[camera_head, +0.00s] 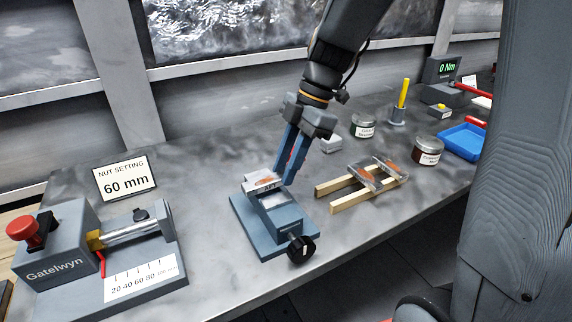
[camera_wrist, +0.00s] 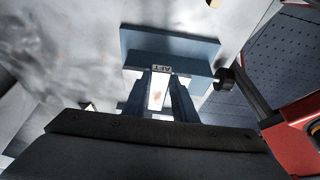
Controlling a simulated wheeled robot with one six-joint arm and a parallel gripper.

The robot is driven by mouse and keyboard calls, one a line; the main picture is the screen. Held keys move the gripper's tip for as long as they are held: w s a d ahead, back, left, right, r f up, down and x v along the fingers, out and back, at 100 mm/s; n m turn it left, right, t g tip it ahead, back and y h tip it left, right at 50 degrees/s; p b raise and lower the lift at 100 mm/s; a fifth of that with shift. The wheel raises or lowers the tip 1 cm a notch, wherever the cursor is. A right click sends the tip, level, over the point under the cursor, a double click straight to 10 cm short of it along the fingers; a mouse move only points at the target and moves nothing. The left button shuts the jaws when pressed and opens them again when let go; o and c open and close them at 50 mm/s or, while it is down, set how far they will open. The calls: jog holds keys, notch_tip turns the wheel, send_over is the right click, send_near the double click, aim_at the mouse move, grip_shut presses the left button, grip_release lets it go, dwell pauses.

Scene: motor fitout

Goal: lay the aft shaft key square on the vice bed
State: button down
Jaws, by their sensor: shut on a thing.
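The aft shaft key (camera_head: 262,184) is a pale metal block marked AFT with a rusty orange patch. My gripper (camera_head: 287,176) is shut on it and points down from above. In the wrist view the key (camera_wrist: 158,92) sits between the two blue fingers, its AFT label towards the vice. The blue vice (camera_head: 278,238) stands on the bench with a pale bed (camera_head: 274,200) and a black knob at its front right. The key is over the back part of the vice. I cannot tell whether it touches the bed. The vice also shows in the wrist view (camera_wrist: 170,43).
Wooden rails (camera_head: 333,190) right of the vice carry metal pieces with orange patches. Behind are jars (camera_head: 363,126) and a yellow-handled tool in a holder (camera_head: 397,114). A blue tray (camera_head: 462,141) lies far right. The Gatelwyn nut setter (camera_head: 62,258) stands left; bare bench separates it from the vice.

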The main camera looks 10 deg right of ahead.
jog(key=shift+f+b, duration=0.4)
jog(key=shift+f, duration=0.25)
dwell(0.4)
jog(key=c, duration=1.4)
grip_release()
jog(key=shift+o, duration=0.2)
jog(key=shift+r, duration=0.1)
jog(key=b+v, duration=0.1)
jog(key=v, duration=0.6)
jog(key=shift+r, duration=0.3)
jog(key=shift+d, duration=0.15)
